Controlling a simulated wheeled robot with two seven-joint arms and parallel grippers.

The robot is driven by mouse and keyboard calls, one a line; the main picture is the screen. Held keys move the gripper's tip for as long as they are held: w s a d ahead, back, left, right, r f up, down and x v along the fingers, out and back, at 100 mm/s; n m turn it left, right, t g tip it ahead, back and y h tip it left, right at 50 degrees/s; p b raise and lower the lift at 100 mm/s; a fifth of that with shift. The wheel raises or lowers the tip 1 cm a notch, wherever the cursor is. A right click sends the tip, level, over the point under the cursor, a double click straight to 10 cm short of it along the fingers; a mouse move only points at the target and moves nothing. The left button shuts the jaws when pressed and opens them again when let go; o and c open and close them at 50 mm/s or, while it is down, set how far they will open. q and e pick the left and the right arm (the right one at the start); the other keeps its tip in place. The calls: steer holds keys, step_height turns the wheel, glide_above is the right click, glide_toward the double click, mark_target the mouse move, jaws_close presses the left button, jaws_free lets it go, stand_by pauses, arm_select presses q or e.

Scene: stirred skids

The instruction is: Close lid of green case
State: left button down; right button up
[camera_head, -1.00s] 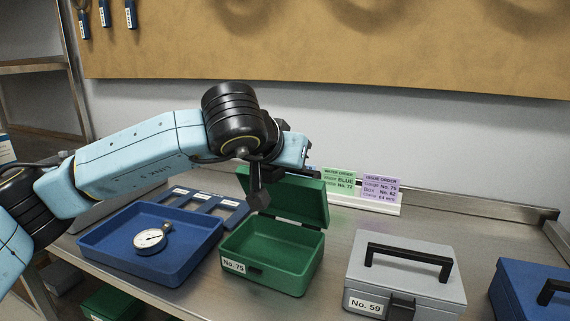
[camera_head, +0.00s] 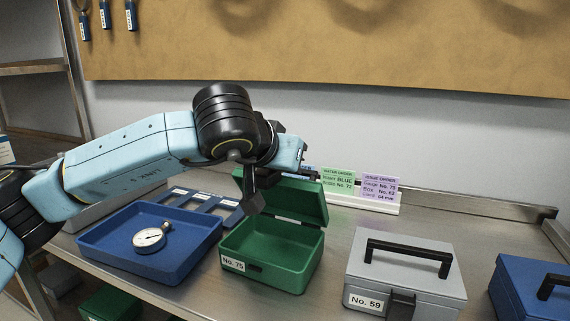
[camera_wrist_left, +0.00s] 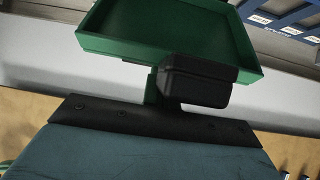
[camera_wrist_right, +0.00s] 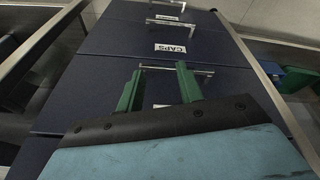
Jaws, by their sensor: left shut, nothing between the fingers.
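The green case (camera_head: 270,252), labelled No. 75, stands open on the metal bench in the head view. Its lid (camera_head: 302,202) is raised at the back, inner side facing me. My left gripper (camera_head: 315,176) is at the lid's top edge, shut and empty; the arm hides the lid's left part. In the left wrist view the hollow lid (camera_wrist_left: 170,30) lies just beyond the gripper (camera_wrist_left: 153,86), beside a black block. I cannot tell whether they touch. My right gripper (camera_wrist_right: 158,88) is open and empty in the right wrist view, before dark drawers.
A blue tray (camera_head: 190,268) holding a round gauge (camera_head: 150,238) stands left of the case. A grey case (camera_head: 425,268) and a blue case (camera_head: 535,292) stand to the right. Label cards (camera_head: 380,188) stand behind the lid. Dark drawers (camera_wrist_right: 115,45) with handles lie before the right gripper.

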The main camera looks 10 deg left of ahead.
steer(key=shift+a+v, duration=0.2)
steer(key=shift+v, duration=0.8)
stand_by(1.1)
